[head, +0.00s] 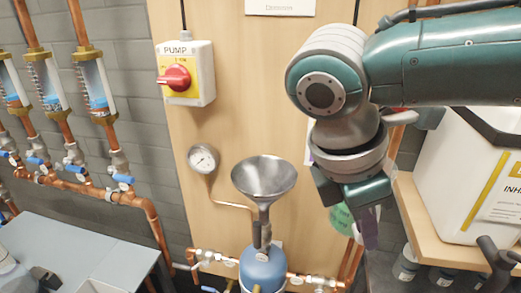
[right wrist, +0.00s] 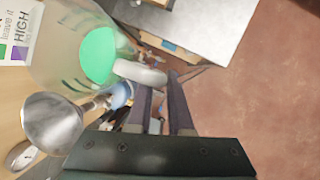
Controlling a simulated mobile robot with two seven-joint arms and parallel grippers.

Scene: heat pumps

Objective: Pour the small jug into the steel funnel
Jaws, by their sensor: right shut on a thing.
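The steel funnel (head: 264,178) stands upright above a blue vessel (head: 263,268) in the head view. It also shows at the left of the right wrist view (right wrist: 52,122). The small jug (right wrist: 60,62) is clear, with green liquid inside and a pale handle. In the head view only a green part of the jug (head: 342,219) shows, right of the funnel and apart from it; my gripper hides the rest. My right gripper (head: 370,238) is shut on the jug's handle, its fingers (right wrist: 165,92) pointing at it. I cannot tell the jug's exact tilt. My left gripper is out of view.
A pressure gauge (head: 204,158) and copper pipes (head: 150,215) are left of the funnel. A pump switch (head: 184,75) is on the wooden panel. A white container (head: 465,165) stands on a shelf at right. A grey tabletop (head: 70,262) is at lower left.

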